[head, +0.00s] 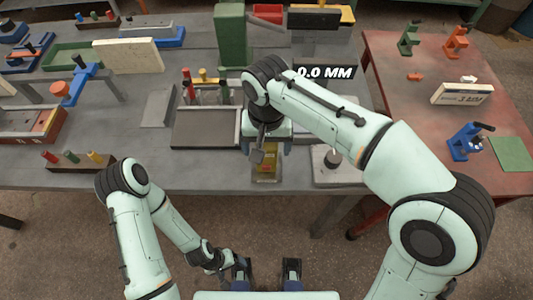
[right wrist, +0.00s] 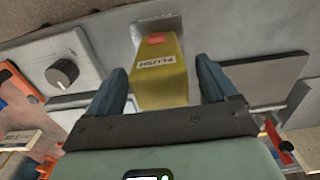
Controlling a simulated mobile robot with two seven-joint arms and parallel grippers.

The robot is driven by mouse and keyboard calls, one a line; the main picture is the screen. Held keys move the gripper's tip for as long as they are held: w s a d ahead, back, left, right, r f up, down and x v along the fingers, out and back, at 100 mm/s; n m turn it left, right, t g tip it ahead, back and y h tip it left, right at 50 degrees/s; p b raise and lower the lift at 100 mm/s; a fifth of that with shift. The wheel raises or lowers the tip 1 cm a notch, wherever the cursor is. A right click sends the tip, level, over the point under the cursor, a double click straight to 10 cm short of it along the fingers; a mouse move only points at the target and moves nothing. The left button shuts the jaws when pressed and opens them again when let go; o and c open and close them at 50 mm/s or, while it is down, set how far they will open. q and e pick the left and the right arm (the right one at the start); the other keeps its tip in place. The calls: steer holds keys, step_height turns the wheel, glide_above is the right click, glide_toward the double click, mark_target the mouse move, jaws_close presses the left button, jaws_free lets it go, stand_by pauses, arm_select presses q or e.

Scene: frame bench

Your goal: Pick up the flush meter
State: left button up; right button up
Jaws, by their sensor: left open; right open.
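The flush meter is a yellow block with a red patch and a label reading FLUSH (right wrist: 160,75). In the head view it lies at the bench's front edge (head: 266,168), partly hidden by my right gripper. My right gripper (head: 267,148) is open above it, pointing down. In the right wrist view the blue fingers (right wrist: 163,85) stand either side of the yellow block, with gaps showing; whether they touch it I cannot tell. My left gripper (head: 229,264) is low, in front of the bench and away from the meter; it is small and partly obscured.
A dark flat plate (head: 206,128) lies left of the meter. A pale plate with a dark knob (head: 333,160) is at its right, also in the right wrist view (right wrist: 62,72). A green block (head: 231,38) and a 0.0 MM display (head: 325,72) stand behind. A red table (head: 425,85) is at right.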

steer(key=shift+f, duration=0.8)
steer(key=c, duration=1.1)
